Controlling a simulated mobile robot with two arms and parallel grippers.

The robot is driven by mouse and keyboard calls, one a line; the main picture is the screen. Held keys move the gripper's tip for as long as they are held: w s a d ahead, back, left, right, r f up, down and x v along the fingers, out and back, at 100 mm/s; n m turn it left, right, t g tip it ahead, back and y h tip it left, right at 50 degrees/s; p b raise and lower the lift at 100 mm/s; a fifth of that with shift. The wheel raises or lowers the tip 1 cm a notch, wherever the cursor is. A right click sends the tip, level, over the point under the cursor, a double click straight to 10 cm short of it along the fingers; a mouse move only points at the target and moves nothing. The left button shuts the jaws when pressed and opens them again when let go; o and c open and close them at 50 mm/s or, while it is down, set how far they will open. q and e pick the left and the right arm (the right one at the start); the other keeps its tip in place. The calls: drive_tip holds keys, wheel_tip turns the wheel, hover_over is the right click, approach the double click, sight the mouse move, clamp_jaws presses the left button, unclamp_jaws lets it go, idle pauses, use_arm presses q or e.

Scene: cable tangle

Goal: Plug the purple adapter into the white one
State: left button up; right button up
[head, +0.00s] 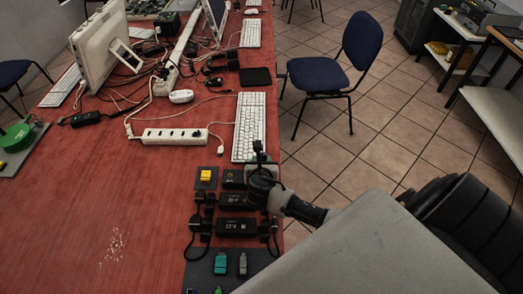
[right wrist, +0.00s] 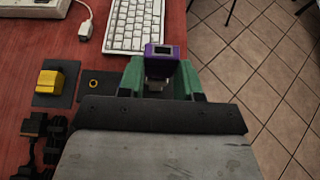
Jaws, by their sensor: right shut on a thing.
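In the right wrist view a purple adapter (right wrist: 160,63) with a dark rectangular opening stands up between the green finger pads of my right gripper (right wrist: 160,80). The right gripper is shut on it. In the head view my right gripper (head: 261,160) is over the table's right edge, by the near end of the keyboard; the purple adapter is not clear there. A white adapter (right wrist: 86,27) on a white cord lies left of the keyboard, apart from the purple one. It also shows in the head view (head: 220,150). My left gripper is out of view.
A white keyboard (right wrist: 131,25) lies just beyond the gripper. A white power strip (head: 175,136) is to the left. A yellow block (right wrist: 50,79) on a dark pad and black adapters (head: 237,227) with cables lie nearer. The red table (head: 90,215) is bare at front left.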

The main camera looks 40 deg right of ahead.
drive_tip(key=shift+f+b, duration=0.3)
drive_tip(key=shift+f, duration=0.5)
drive_tip(key=o, duration=1.1)
drive_tip(key=shift+s, duration=0.1)
drive_tip(key=v, duration=1)
drive_tip(key=shift+s+a+r, duration=0.2)
drive_tip(key=shift+a, duration=0.05)
